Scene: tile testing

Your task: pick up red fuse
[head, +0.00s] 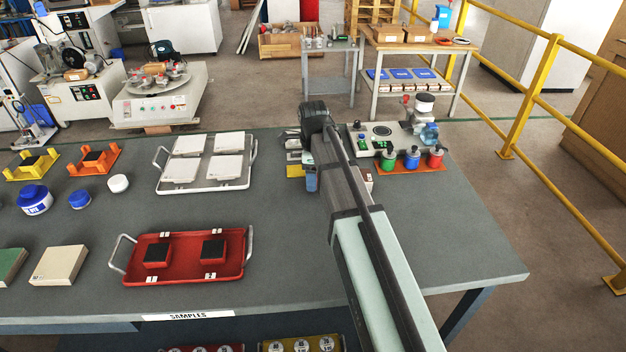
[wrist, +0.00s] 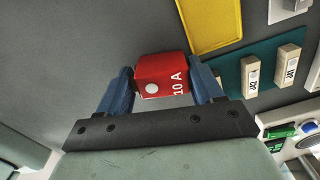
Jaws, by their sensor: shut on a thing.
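The red fuse (wrist: 162,76) is a small red block with a white dot and the marking "10 A" in the wrist view. My gripper (wrist: 161,88) has its two blue fingers closed on the fuse's left and right sides. In the head view, my arm runs over the right part of the table, and its blue finger (head: 311,179) shows near the far edge. The fuse itself is hidden or too small to make out there.
A yellow tray (wrist: 212,22) and a teal mat (wrist: 262,62) with beige labelled blocks (wrist: 287,66) lie beside the fuse. A control box with green, blue and red bottles (head: 435,158) stands right of my arm. A white tray (head: 202,188) and red tray (head: 127,273) lie left.

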